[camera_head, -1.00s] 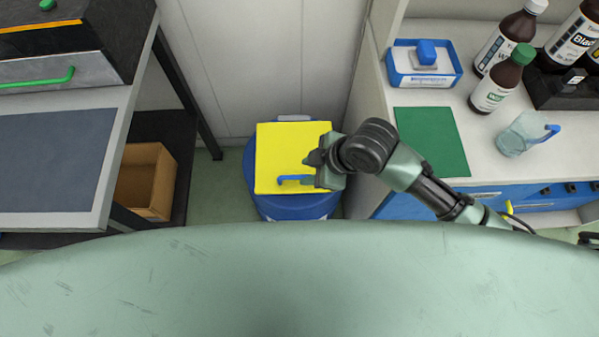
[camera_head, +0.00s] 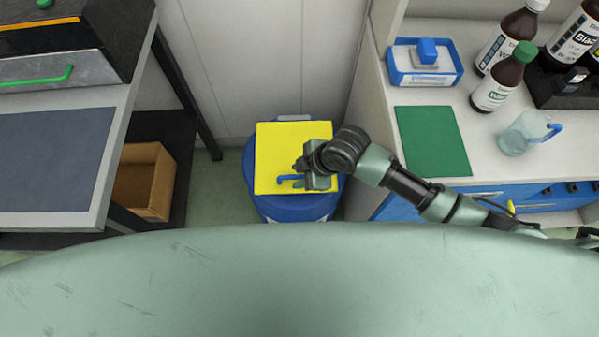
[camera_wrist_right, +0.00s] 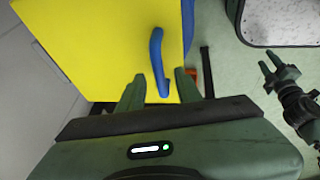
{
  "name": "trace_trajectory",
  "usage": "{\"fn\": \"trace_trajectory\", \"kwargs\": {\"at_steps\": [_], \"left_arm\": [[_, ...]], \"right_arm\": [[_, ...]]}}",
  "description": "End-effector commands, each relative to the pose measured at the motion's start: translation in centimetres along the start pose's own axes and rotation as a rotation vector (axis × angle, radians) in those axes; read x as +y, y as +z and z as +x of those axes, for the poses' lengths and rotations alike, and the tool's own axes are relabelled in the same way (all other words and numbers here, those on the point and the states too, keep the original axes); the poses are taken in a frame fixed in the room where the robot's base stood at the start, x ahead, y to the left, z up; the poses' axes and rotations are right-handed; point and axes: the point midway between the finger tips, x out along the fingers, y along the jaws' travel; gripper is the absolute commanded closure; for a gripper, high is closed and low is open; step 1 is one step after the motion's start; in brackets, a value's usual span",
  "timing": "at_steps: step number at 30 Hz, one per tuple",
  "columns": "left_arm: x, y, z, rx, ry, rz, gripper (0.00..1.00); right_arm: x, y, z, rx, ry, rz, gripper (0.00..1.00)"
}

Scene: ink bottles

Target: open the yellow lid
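The yellow lid (camera_head: 275,150) is a flat square, closed on a round blue bin (camera_head: 295,208) on the floor. Its blue bar handle (camera_head: 288,180) lies near the front edge. My right gripper (camera_head: 305,177) is low over the lid's right front part, at the handle. In the right wrist view the right gripper (camera_wrist_right: 158,82) is open, and the near end of the handle (camera_wrist_right: 157,58) lies between its fingertips. I cannot tell if they touch. My left gripper shows only in the wrist view (camera_wrist_right: 280,70), with its fingers apart and empty.
A white wall stands behind the bin. A counter with a green mat (camera_head: 432,141), a beaker (camera_head: 524,133) and brown bottles (camera_head: 503,78) is on the right. A table (camera_head: 108,160) with a cardboard box (camera_head: 160,183) below is on the left.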

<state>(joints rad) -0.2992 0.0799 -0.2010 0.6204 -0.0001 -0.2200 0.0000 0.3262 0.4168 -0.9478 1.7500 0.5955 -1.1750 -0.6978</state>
Motion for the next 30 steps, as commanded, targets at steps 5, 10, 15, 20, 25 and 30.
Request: {"fn": "trace_trajectory", "kwargs": {"at_steps": [5, 10, 15, 20, 25, 30], "left_arm": [[-0.01, 0.00, -0.01, 0.000, 0.000, 0.000, 0.64], [-0.01, 0.00, -0.01, 0.000, 0.000, 0.000, 0.64], [-0.02, 0.01, -0.01, 0.000, 0.000, 0.000, 0.64], [-0.03, 0.01, -0.01, 0.000, 0.000, 0.000, 0.64], [-0.04, 0.03, -0.01, 0.000, 0.000, 0.000, 0.64], [-0.04, 0.04, -0.01, -0.001, -0.001, -0.001, 0.64]], "right_arm": [[-0.02, 0.00, -0.02, 0.000, 0.000, 0.001, 0.85], [-0.02, 0.01, -0.03, 0.000, 0.000, 0.001, 1.00], [-0.02, 0.01, -0.03, 0.000, -0.001, 0.001, 1.00], [-0.02, 0.02, -0.04, 0.000, -0.001, 0.001, 1.00], [-0.02, 0.02, -0.04, 0.000, -0.001, 0.001, 1.00], [-0.02, 0.02, -0.04, 0.000, -0.001, 0.001, 1.00]]}}
